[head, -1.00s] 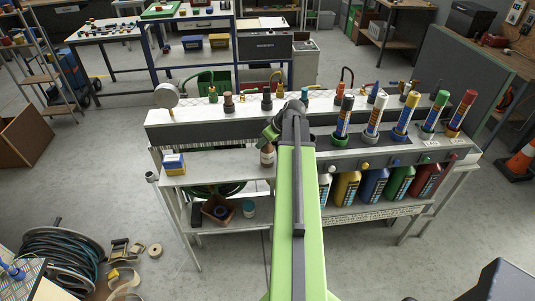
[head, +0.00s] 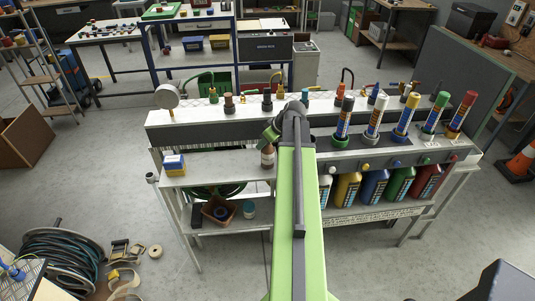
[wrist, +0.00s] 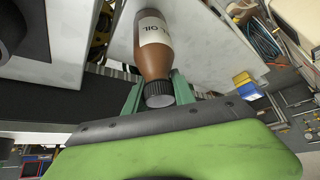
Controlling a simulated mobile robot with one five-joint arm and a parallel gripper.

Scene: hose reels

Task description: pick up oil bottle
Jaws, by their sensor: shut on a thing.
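The oil bottle (wrist: 154,45) is brown with a white label reading "OIL" and a dark ribbed cap. In the wrist view my gripper (wrist: 158,90) has its two grey-green fingers on either side of the cap and neck, shut on the bottle. In the head view the bottle (head: 267,157) shows small just left of my arm, at the right end of the pale left shelf board. My arm hides part of the gripper there. I cannot tell whether the bottle's base touches the shelf.
A blue, yellow and white box (head: 174,164) stands on the same shelf at left. Several upright tubes, such as the yellow one (head: 407,115), line the bench to the right. Coloured jugs (head: 374,187) stand below them. The shelf between box and bottle is clear.

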